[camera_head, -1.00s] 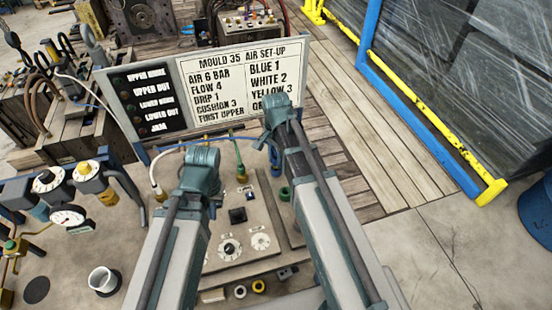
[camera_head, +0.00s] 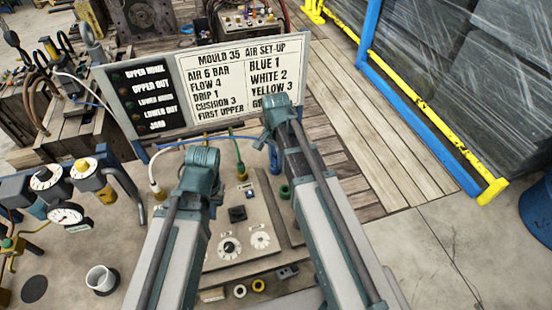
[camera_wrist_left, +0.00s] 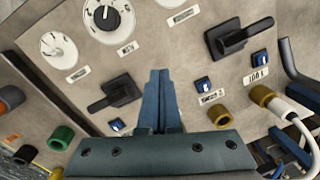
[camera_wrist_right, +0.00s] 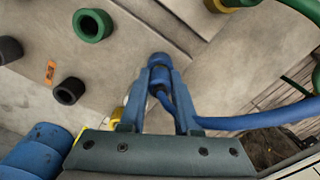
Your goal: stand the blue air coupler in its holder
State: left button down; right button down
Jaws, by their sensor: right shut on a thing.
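The blue air coupler (camera_wrist_right: 160,75) is between the fingertips of my right gripper (camera_wrist_right: 161,80) in the right wrist view. A blue hose (camera_wrist_right: 255,121) leads from it to the right. In the head view, my right gripper (camera_head: 278,118) is over the right part of the grey panel; its fingers and the coupler are largely hidden. My left gripper (camera_wrist_left: 157,78) has its blue fingers together and empty above the panel (camera_wrist_left: 180,65). I cannot tell which fitting is the coupler's holder. A green ring (camera_wrist_right: 92,25) and a black ring (camera_wrist_right: 70,90) show near the coupler.
The set-up board (camera_head: 215,85) stands behind the panel. A lever (camera_wrist_left: 240,38) and white hose (camera_wrist_left: 300,115) are near my left gripper. A green hose (camera_wrist_right: 300,12) is near the right one. A white cup (camera_head: 102,279) and gauges (camera_head: 66,215) are at left.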

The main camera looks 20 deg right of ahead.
jog(key=shift+c, duration=0.7)
grip_release()
pick_arm(q)
jog(key=shift+r, duration=0.1)
pick_arm(e)
jog(key=shift+r, duration=0.1)
notch_tip(320, 180, up, 8)
jog(key=p, duration=0.7)
jog(key=shift+f+p, duration=0.25)
jog(key=shift+p, duration=0.05)
pick_arm(q)
notch_tip(320, 180, up, 7)
jog(key=shift+r, duration=0.2)
jog(key=shift+s, duration=0.1)
pick_arm(e)
jog(key=shift+s+f, duration=0.1)
jog(key=shift+f, duration=0.05)
